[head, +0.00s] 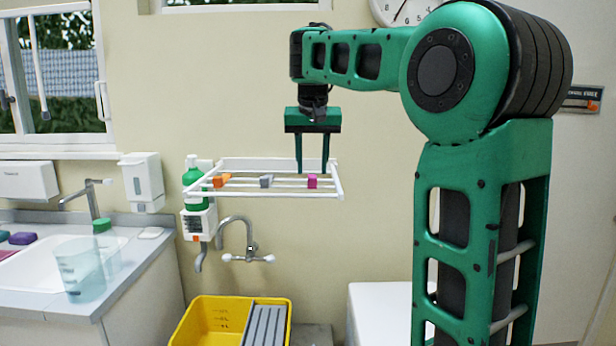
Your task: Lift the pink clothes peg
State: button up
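The pink clothes peg (312,181) sits on the white wire rack (262,193), near its right end. My gripper (312,170) points straight down over the right part of the rack. Its two green fingers are apart, with a gap between them. The fingertips reach down close to the level of the peg, which shows between or just beside them. I cannot tell from this view whether a finger touches the peg or how they line up in depth.
On the rack, a grey peg (266,181) lies in the middle and an orange peg (220,181) at the left. A tap (240,235) and a yellow bucket (205,318) are below. A sink counter (100,290) is at left.

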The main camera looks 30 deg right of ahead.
aim_at(312, 178)
jog(key=shift+x, duration=1.7)
